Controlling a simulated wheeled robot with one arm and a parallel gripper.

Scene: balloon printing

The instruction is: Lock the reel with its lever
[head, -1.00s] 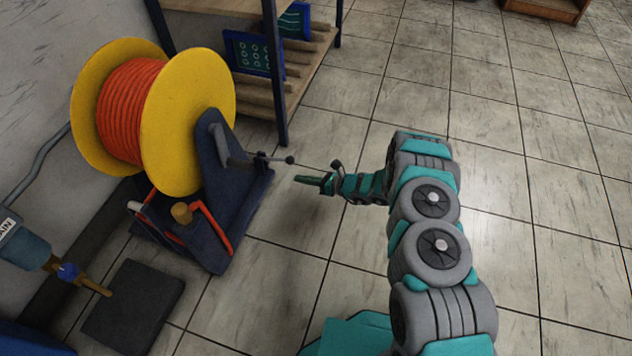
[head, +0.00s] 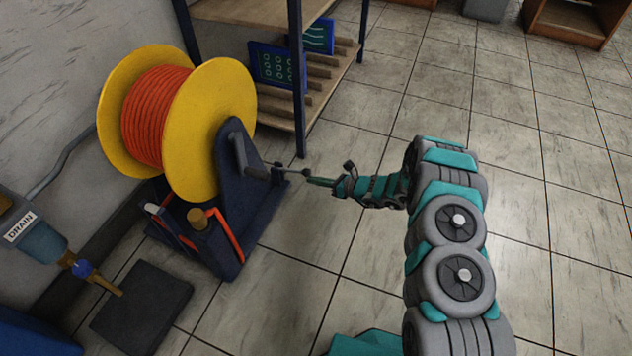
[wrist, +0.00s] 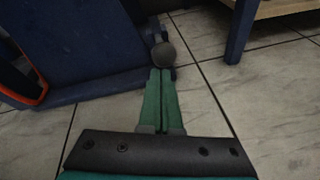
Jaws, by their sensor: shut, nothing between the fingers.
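The reel (head: 235,95) has yellow flanges and is wound with orange-red hose (head: 150,125). It sits on a dark blue stand (head: 235,210). A grey crank (head: 240,155) is on the stand's near side. A thin lever with a dark ball knob (head: 303,171) sticks out to the right beside it. My gripper (head: 309,181) is shut and empty, with its green fingertips right at the knob. In the wrist view the knob (wrist: 163,53) is just beyond the closed fingertips (wrist: 160,72); I cannot tell whether they touch. The lever's pivot is not clearly visible.
A shelf unit (head: 297,90) with a dark blue post stands behind the reel. A drain pipe (head: 40,240) and a dark floor pad (head: 140,310) are at the left. An orange tube (head: 228,235) loops on the stand. The tiled floor (head: 370,100) behind my arm is clear.

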